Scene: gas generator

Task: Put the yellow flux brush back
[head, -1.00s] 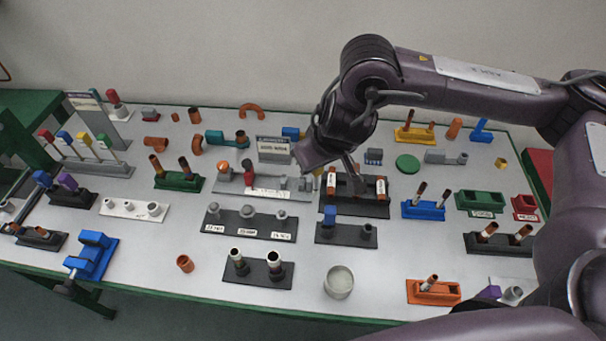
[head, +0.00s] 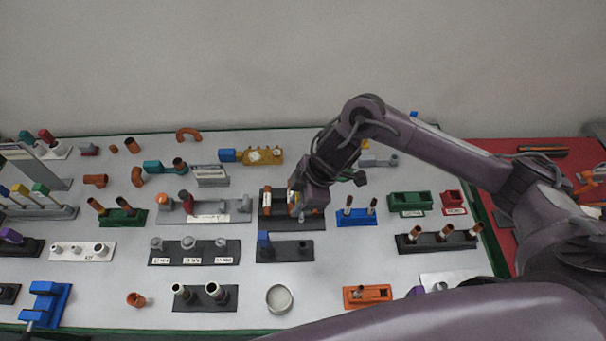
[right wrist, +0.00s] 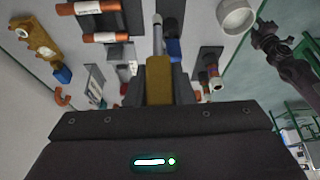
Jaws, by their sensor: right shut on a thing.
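My right gripper (head: 308,213) is over the right part of a dark tray (head: 273,223) with copper tubes. In the right wrist view it is shut on the yellow flux brush (right wrist: 159,80), whose thin grey end (right wrist: 157,35) points away from the gripper. The brush is mostly hidden in the head view. A dark base (head: 285,257) with a blue upright block (head: 263,243) and a small socket (head: 304,247) lies just in front of the gripper. A dark jointed arm end (right wrist: 275,45) in the right wrist view seems to be my left gripper; its jaws are unclear.
A stand (head: 40,212) with several coloured handles is at the far left. A blue holder (head: 357,218) with copper pieces stands right of the gripper. A grey base (head: 194,252) with fittings lies to the left. A round dish (head: 279,299) stands near the front edge, with bare table around it.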

